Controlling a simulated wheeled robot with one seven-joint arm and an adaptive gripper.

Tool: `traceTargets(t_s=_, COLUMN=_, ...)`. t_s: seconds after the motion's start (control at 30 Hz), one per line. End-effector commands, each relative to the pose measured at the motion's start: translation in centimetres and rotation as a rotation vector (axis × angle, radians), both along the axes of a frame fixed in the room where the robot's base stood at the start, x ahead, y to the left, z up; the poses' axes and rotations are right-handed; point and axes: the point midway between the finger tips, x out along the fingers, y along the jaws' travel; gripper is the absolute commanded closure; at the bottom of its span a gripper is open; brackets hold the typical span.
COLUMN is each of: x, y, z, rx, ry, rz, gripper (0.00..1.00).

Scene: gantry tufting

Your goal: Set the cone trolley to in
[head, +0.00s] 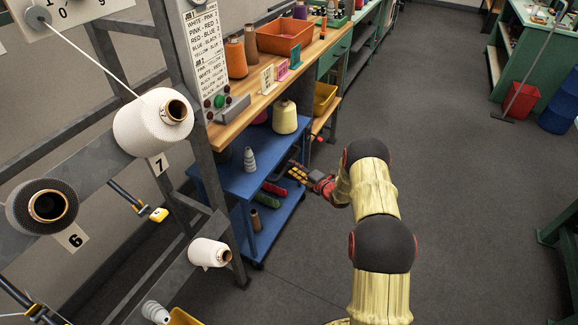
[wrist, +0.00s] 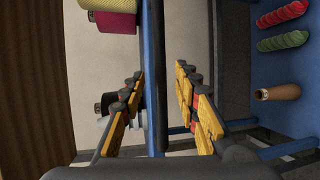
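The cone trolley (head: 233,178) is a blue two-shelf cart at the left, beside and partly under the wooden workbench. A grey cone (head: 250,160) and a pale yellow cone (head: 284,118) stand on its top shelf. My gripper (head: 293,172) is at the trolley's right side, near top-shelf height. In the wrist view, the fingers of my gripper (wrist: 160,95) are apart, with the blue top-shelf edge (wrist: 153,60) between them. Gaps show on both sides of the edge, and contact is not visible.
The workbench (head: 275,78) carries an orange bin (head: 285,36) and cones. A metal frame with white cones (head: 153,122) stands left of the trolley. A yellow bin (head: 324,98) sits beyond it. A red bin (head: 521,101) is far right.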

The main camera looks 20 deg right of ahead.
Motion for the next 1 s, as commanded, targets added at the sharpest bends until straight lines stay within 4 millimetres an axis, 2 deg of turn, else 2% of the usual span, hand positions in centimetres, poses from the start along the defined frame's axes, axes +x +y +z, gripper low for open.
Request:
traceTargets(t_s=0.1, x=-2.5, y=-0.8, z=0.5, rx=-0.001, ry=0.001, rz=-0.002, gripper=0.69)
traceTargets(t_s=0.2, x=-4.2, y=-1.2, z=0.8, rx=0.0, ry=0.001, rz=-0.002, gripper=0.69)
traceTargets(t_s=0.4, x=-6.3, y=-1.7, z=1.2, rx=-0.001, ry=0.0, rz=0.0, gripper=0.69)
traceTargets(t_s=1.0, x=-6.8, y=-1.8, z=1.3, rx=-0.001, ry=0.0, rz=0.001, gripper=0.69)
